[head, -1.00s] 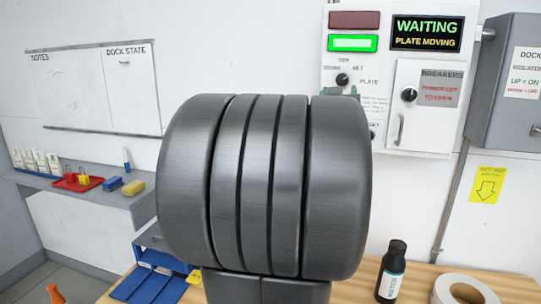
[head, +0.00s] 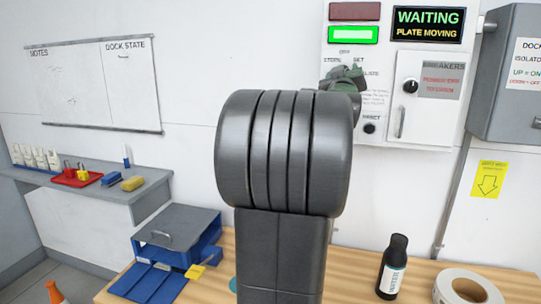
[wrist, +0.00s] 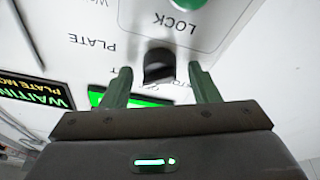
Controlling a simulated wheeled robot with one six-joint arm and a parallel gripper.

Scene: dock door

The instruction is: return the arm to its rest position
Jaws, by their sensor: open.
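My arm rises in the middle of the head view, its dark ribbed joint in front of the wall. Part of my gripper (head: 343,78) shows behind that joint, at the lower left of the white control panel (head: 395,55). In the wrist view my gripper (wrist: 161,75) is open, with two green fingers apart. A black selector knob (wrist: 159,65) lies between the fingers in that view. I cannot tell how far the fingertips are from it. In the head view the knob is hidden behind my gripper.
The status display (head: 428,25) reads "WAITING, PLATE MOVING" and a green lamp (head: 353,34) is lit. A black bottle (head: 393,267) and a tape roll (head: 465,292) stand on the wooden bench right of my arm. A blue bin (head: 158,262) is at left.

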